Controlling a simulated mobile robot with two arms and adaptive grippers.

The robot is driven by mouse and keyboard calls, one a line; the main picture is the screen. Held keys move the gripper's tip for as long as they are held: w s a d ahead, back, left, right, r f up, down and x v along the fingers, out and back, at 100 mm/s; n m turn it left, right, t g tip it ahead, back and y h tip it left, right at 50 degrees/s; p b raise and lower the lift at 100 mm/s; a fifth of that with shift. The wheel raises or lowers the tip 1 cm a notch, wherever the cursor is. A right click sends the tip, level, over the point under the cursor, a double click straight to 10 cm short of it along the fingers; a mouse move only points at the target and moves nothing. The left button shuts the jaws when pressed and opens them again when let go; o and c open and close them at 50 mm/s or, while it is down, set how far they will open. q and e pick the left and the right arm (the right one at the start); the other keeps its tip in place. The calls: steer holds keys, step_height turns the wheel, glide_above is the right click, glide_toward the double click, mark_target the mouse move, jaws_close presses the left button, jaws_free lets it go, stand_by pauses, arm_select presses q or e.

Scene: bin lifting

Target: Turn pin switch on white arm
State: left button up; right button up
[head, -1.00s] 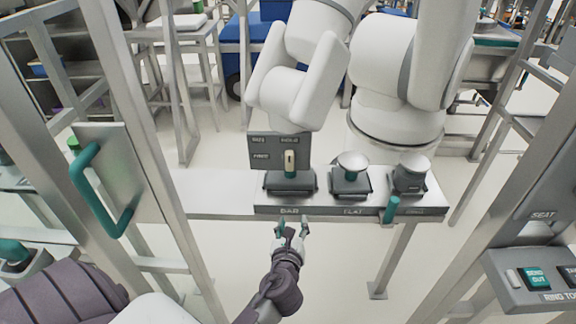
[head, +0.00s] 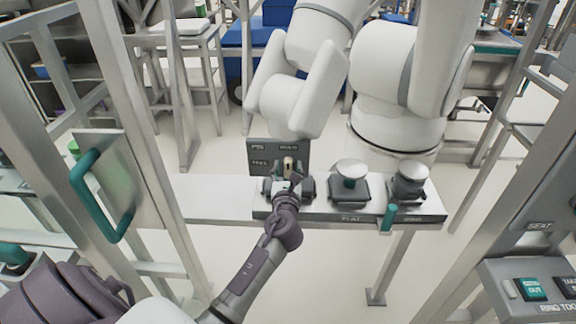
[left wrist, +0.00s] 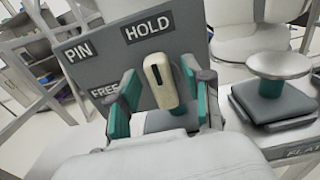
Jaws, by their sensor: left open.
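The pin switch is a cream lever (head: 288,163) standing in front of a grey panel (head: 262,152). In the left wrist view the lever (left wrist: 157,82) stands near upright, tilted slightly, and the panel (left wrist: 95,65) reads PIN, HOLD and FREE. My left gripper (head: 288,178) is at the lever; in the left wrist view its green-padded fingers (left wrist: 158,100) are open, one on each side of the lever. I cannot tell whether they touch it. The white arm (head: 300,85) hangs above and behind the panel. My right gripper is not in view.
A metal bench (head: 215,194) carries two pedestals to the right, one with a flat disc (head: 351,168) and one with a rounded top (head: 411,171). A green peg (head: 389,217) sticks out at the bench front. A framed door with a green handle (head: 88,195) stands at left.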

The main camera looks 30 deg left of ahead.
arm_select(q)
steer(key=shift+w+a, duration=0.3)
steer(key=shift+w, duration=0.2)
steer(key=c, duration=0.8)
steer(key=shift+o, duration=0.2)
